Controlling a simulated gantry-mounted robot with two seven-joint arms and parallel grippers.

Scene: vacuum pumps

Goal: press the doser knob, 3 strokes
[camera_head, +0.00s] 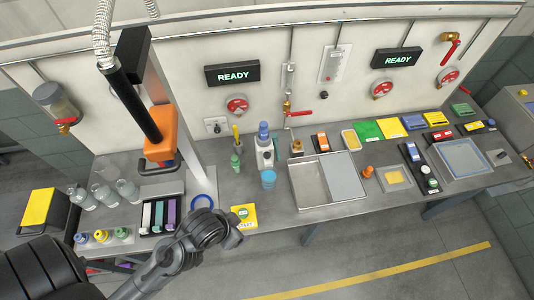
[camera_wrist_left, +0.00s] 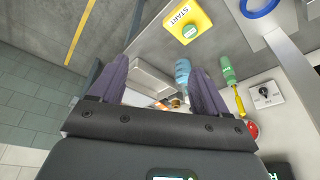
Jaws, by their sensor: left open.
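What looks like the doser (camera_head: 265,150), a pale bottle-like body with a blue knob (camera_head: 263,128) on top, stands upright on the bench near the back panel. A blue cup (camera_head: 269,179) stands just in front of it. The cup also shows between the fingers in the left wrist view (camera_wrist_left: 183,70). My left gripper (camera_head: 238,239) is at the bench's front edge, in front of and apart from the doser. Its two dark fingers (camera_wrist_left: 157,68) are spread with nothing held. I cannot make out the knob in the wrist view. My right gripper is not in view.
A yellow START box (camera_head: 243,216) with a green button sits close to my left gripper. A grey tray (camera_head: 298,187) lies right of the cup. An orange-headed post (camera_head: 160,135) stands further left.

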